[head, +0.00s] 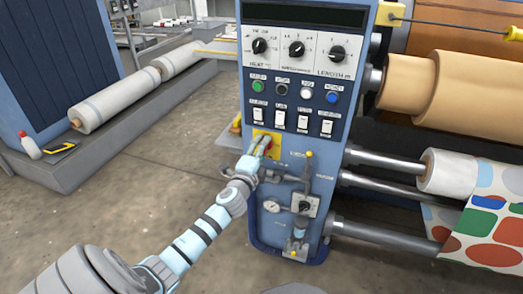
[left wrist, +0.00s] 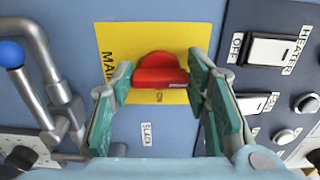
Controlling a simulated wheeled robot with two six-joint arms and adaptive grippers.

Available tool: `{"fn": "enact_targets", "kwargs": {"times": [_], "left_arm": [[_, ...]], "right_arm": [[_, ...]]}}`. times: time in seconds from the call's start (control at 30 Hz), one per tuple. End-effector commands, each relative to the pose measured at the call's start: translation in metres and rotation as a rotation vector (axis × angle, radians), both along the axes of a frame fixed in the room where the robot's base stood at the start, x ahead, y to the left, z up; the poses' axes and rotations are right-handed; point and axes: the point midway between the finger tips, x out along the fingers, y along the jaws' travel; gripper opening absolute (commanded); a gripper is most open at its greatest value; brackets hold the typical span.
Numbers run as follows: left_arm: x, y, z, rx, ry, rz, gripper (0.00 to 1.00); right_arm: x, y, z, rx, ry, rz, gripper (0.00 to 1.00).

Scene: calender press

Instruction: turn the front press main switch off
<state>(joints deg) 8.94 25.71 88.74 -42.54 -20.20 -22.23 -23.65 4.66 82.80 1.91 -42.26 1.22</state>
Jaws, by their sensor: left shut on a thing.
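The main switch is a red rotary handle (left wrist: 158,72) on a yellow plate (left wrist: 115,40) marked "MAIN", on the blue front of the press panel (head: 243,115). The plate also shows in the head view (head: 276,151), where my gripper covers much of the switch. My left gripper (head: 262,147) reaches it from the front. In the left wrist view its green-padded fingers (left wrist: 160,82) are closed on the two ends of the red handle. The handle's grip bar lies crosswise in that view. The small position marks are partly hidden. My right gripper is not in view.
Above the switch are white rocker switches (head: 280,118), coloured push buttons (head: 307,90) and black dials (head: 297,48). Rollers (head: 385,160) stick out at the right. Grey floor lies open at left.

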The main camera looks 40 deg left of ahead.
Motion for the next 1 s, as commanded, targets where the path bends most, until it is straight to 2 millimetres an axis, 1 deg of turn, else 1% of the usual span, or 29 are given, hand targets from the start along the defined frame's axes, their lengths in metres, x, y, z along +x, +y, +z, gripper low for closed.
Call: {"fn": "enact_targets", "kwargs": {"times": [0.17, 0.2, 0.3, 0.57, 0.67, 0.77, 1.0], "left_arm": [[0.0, 0.0, -0.002, -0.003, 0.002, 0.001, 0.15], [0.0, 0.0, -0.002, -0.003, 0.002, 0.001, 0.48], [0.0, 0.0, -0.001, -0.002, 0.002, 0.001, 0.63], [0.0, 0.0, 0.0, 0.0, 0.001, 0.0, 0.63], [-0.004, -0.002, -0.001, 0.001, 0.001, -0.001, 0.63], [-0.02, -0.008, -0.001, 0.001, 0.001, -0.002, 0.63], [-0.083, -0.029, -0.002, 0.001, 0.004, -0.002, 0.63]], "right_arm": [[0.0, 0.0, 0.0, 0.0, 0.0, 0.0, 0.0], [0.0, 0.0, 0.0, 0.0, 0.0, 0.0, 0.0], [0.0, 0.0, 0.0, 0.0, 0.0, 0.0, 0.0], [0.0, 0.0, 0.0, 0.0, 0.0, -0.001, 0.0], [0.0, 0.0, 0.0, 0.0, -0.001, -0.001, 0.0], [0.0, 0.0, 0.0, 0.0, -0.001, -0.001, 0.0], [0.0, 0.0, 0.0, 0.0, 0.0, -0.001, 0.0]]}}
